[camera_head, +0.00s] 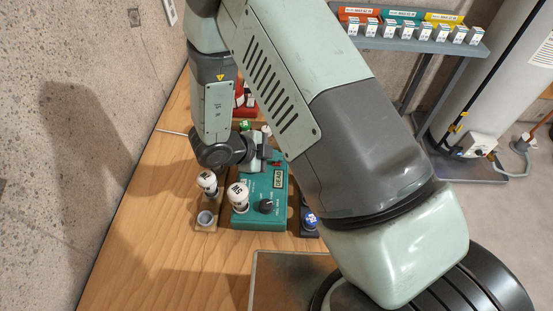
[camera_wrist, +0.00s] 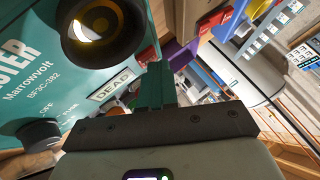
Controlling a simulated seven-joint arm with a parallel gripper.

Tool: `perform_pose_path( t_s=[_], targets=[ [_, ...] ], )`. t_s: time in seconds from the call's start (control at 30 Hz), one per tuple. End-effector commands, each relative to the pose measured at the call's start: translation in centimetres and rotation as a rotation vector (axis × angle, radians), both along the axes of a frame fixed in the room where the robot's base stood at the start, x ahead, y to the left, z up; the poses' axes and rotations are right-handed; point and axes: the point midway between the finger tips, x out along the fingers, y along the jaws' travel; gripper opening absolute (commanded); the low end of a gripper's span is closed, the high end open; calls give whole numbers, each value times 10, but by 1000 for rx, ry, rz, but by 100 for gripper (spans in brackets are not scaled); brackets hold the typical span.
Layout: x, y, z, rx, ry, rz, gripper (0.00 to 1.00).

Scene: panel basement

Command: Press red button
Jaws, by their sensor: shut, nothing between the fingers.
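My arm hides part of the box in the head view.
A small base with a white-topped knob (camera_head: 207,182) stands left of the box, and a blue-topped one (camera_head: 310,219) stands to its right. A red object (camera_head: 243,104) lies behind. The concrete wall (camera_head: 70,90) bounds the bench (camera_head: 150,240), whose left front is clear.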

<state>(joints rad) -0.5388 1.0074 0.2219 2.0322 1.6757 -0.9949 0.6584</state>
Motion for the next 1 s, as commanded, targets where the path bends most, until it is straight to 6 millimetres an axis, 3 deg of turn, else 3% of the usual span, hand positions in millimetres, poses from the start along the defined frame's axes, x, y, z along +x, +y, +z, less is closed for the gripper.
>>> perform_pose_path(
  t_s=[1.0],
  targets=[
    [0,0,22,0,-1,-1,0]
  ],
)
